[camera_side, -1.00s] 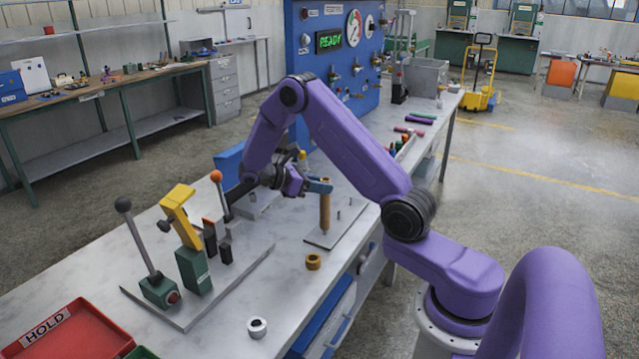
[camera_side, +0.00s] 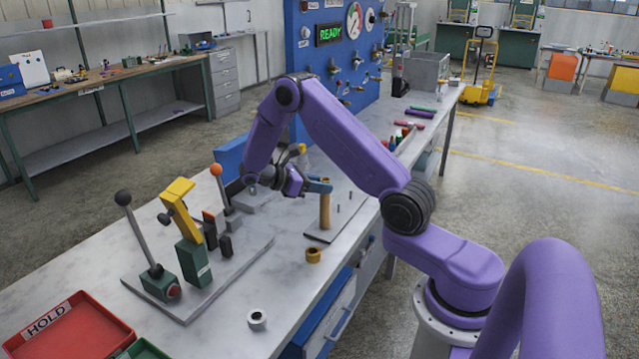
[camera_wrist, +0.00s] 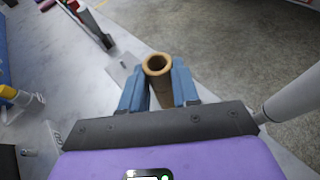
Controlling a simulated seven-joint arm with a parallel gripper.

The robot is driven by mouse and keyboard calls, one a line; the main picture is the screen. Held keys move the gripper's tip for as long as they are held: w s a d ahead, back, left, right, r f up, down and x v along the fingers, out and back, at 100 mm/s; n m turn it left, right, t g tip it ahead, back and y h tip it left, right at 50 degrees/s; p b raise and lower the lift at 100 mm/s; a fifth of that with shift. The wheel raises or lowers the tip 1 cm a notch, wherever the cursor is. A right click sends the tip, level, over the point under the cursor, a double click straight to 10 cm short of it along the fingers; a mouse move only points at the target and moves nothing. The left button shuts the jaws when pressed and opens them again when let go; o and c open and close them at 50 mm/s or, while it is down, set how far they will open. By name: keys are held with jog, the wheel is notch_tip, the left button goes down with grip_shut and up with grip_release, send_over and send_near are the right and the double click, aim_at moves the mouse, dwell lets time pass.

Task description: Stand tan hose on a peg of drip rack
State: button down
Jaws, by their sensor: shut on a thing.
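The tan hose (camera_side: 325,211) stands upright in the side view, a short tube held near its top by my gripper (camera_side: 319,186). In the wrist view its open upper end (camera_wrist: 158,64) shows between the two blue fingers of my gripper (camera_wrist: 158,82), which are shut on it. The drip rack (camera_side: 318,236) is a flat grey plate with thin upright pegs. The hose is over the plate's near left part, and bare pegs (camera_side: 338,208) stand to its right. The hose's lower end looks at or just above the plate; I cannot tell if a peg is inside it.
A short brown ring (camera_side: 313,256) and a white ring (camera_side: 257,320) sit on the bench in front. A lever fixture (camera_side: 192,262) stands to the left. Coloured tools (camera_side: 410,125) lie farther back.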

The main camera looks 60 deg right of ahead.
jog(key=shift+f, duration=0.1)
jog(key=c, duration=0.8)
grip_release()
jog(key=shift+o, duration=0.2)
jog(key=v, duration=1.7)
jog(key=shift+w, duration=0.2)
jog(key=shift+a, duration=0.1)
